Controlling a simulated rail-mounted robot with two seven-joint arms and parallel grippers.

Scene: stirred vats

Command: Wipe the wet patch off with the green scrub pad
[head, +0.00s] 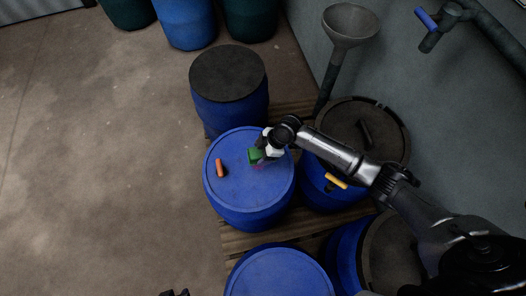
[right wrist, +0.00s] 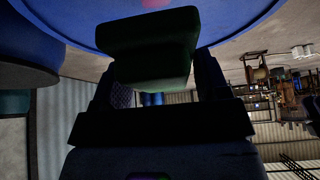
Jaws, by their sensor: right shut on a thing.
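The green scrub pad (head: 255,155) is held by my right gripper (head: 262,153) over the blue lid (head: 245,188) of the middle drum. In the right wrist view the pad (right wrist: 150,50) sits between the two fingers of the right gripper (right wrist: 152,85), close to the blue lid (right wrist: 90,15). I cannot tell whether the pad touches the lid. My left gripper is not clearly in view.
An orange object (head: 220,168) lies on the same lid, left of the pad. A grey funnel (head: 349,25) stands by the wall.

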